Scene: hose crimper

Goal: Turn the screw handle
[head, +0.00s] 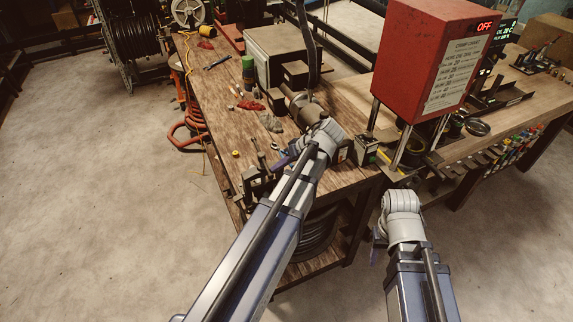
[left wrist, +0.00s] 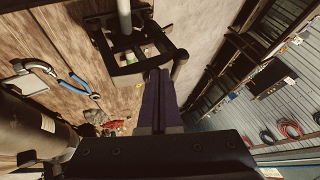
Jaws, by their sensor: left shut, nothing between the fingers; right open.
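A small dark clamp-like device (head: 256,184) stands at the near left corner of the wooden workbench. In the left wrist view a black frame with a grey upright rod (left wrist: 124,18) shows just beyond my fingers; I cannot tell for sure which part is the screw handle. My left gripper (head: 281,162) has purple fingers, is shut and empty, and is close to the device. In the left wrist view its fingers (left wrist: 155,88) point at the black frame; contact cannot be told. My right gripper (head: 376,246), partly hidden by its wrist, hangs off the bench, open.
The workbench (head: 215,95) holds blue-handled pliers (left wrist: 78,84), a green can (head: 247,66), red cloth (head: 250,105) and a large metal cylinder (head: 303,105) near my left wrist. A red control box (head: 425,55) stands on posts at right.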

